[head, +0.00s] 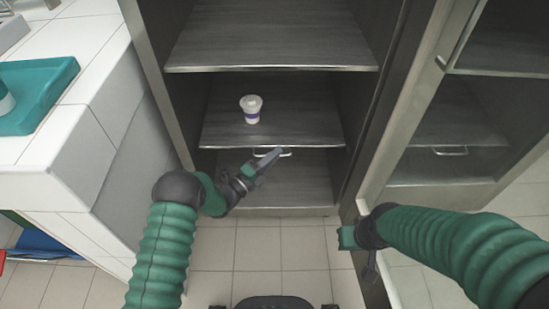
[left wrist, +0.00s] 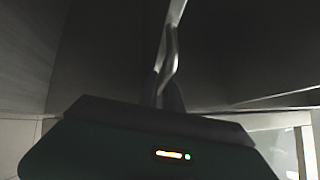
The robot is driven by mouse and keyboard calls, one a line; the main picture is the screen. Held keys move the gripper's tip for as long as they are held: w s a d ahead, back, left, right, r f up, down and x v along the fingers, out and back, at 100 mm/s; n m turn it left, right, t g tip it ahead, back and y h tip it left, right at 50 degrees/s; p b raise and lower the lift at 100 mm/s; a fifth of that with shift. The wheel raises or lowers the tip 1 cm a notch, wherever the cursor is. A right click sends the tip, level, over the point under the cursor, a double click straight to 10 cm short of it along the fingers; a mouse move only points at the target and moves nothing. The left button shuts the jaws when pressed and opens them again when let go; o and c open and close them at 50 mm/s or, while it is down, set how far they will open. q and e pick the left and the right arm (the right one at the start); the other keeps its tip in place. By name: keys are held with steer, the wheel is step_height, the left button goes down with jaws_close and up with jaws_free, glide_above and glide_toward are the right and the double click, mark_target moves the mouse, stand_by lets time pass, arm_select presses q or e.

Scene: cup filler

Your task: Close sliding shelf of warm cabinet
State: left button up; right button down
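The warm cabinet (head: 152,75) stands open ahead, with grey shelves inside. Its middle sliding shelf (head: 300,110) has a small metal handle (head: 287,154) at its front edge and carries a white cup with a purple band (head: 251,110). My left gripper (head: 268,160) is at that handle, overlapping it in the head view. In the left wrist view its thin fingers (left wrist: 168,75) lie close together beside a pale bar; whether they grip it is unclear. My right gripper (head: 371,268) hangs low by the open door (head: 390,150), its fingers too small to read.
An upper shelf (head: 270,40) and a lower shelf (head: 285,190) lie above and below. The glass door stands open at the right. A white tiled counter (head: 70,140) with a teal tray (head: 45,88) is at left. The tiled floor (head: 255,250) in front is clear.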

arm_select(q)
steer(key=o, duration=0.4)
steer(key=shift+w+f, duration=0.2)
steer(key=shift+f, duration=0.05)
steer(key=shift+o, duration=0.2)
steer(key=shift+r, duration=0.15)
steer(key=shift+s+a, duration=0.15)
steer(key=shift+a, duration=0.05)
steer(key=p+v, duration=0.6)
steer(key=v, duration=1)
steer(key=shift+s, duration=0.2)
steer(key=shift+a, duration=0.1)
